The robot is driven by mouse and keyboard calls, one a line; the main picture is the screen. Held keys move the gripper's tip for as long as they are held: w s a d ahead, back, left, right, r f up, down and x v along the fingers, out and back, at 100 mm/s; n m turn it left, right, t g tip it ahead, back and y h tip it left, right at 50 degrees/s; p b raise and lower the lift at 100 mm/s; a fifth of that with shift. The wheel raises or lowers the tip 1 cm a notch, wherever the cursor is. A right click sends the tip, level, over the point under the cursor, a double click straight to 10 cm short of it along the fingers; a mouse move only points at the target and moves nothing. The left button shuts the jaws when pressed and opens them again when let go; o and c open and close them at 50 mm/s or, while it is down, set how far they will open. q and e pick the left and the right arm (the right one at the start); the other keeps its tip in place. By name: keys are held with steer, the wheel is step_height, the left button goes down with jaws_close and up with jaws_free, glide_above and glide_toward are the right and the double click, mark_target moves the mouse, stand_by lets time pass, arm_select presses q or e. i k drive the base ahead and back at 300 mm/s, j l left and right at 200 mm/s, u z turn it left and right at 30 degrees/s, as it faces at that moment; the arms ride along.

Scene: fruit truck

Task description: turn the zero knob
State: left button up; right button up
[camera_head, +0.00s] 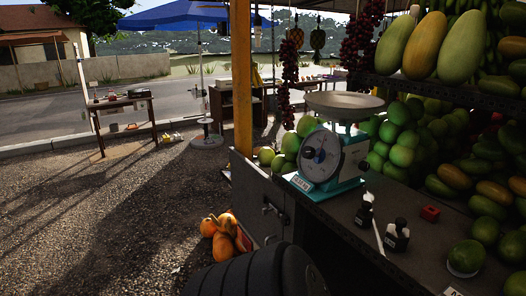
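A teal and white dial scale (330,165) with a wide metal pan (344,104) on top stands on the truck's dark bed, right of the yellow post. Its round dial (320,155) faces left and toward me. A small dark round spot on the scale's right side (363,165) may be the zero knob, but it is too small to tell. Neither of my grippers shows in this view.
Two small dark bottles (397,235) and a red block (430,213) sit on the truck bed (350,215) right of the scale. Green fruit (400,140) is piled behind it. A yellow post (242,80) stands to its left. Orange gourds (226,240) lie on the ground.

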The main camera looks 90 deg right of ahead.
mark_target(308, 152)
steer(key=z, duration=3.2)
